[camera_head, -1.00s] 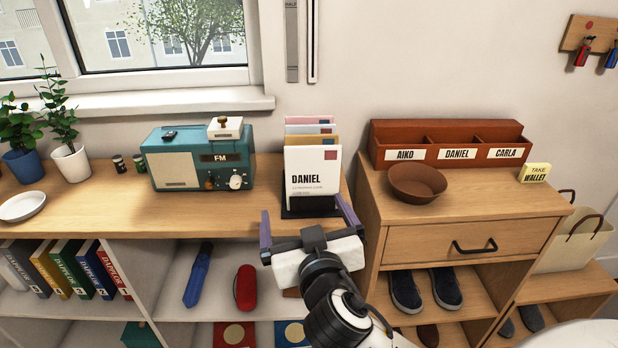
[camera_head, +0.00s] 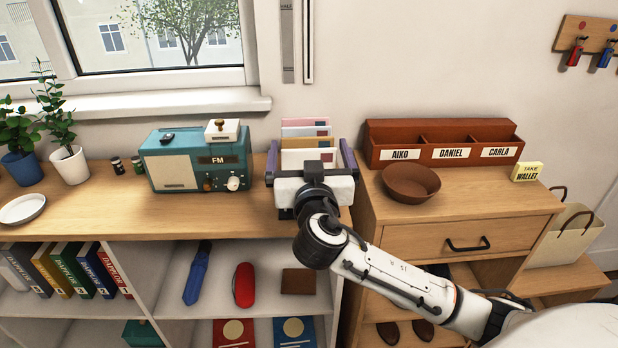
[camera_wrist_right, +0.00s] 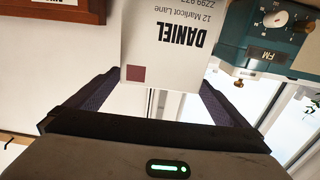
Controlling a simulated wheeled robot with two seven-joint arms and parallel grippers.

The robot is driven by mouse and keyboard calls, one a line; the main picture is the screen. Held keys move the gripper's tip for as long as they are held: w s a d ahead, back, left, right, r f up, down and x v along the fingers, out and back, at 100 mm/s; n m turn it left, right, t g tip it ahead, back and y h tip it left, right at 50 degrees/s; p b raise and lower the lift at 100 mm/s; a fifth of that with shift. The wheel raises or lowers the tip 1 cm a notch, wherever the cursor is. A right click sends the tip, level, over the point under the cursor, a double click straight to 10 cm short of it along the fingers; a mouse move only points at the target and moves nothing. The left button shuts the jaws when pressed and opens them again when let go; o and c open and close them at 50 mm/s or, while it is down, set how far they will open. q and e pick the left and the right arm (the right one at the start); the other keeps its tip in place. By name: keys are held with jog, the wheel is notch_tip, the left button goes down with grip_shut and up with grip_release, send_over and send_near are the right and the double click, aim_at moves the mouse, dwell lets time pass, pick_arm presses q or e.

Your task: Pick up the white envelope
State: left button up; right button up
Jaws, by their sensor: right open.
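The white envelope (camera_head: 297,155) stands upright at the front of a stack of envelopes on the shelf top, mostly hidden behind my right gripper in the head view. The right wrist view shows it upside down (camera_wrist_right: 170,45), with DANIEL, an address and a dark red stamp. My right gripper (camera_head: 309,154) is open, its purple-grey fingers spread to the left and right of the envelope. In the right wrist view the envelope's stamped edge reaches between the fingers (camera_wrist_right: 155,88). I cannot tell whether they touch it. My left gripper is not in view.
More envelopes (camera_head: 305,122) stand right behind. A teal radio (camera_head: 198,160) with a small white box on top is close on the left. On the right are a brown bowl (camera_head: 411,183) and a sorter (camera_head: 445,132) labelled AIKO, DANIEL and CARLA.

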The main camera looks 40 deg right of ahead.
jog(key=shift+c, duration=0.3)
jog(key=c, duration=1.1)
jog(key=shift+o, duration=0.2)
jog(key=shift+r, duration=0.1)
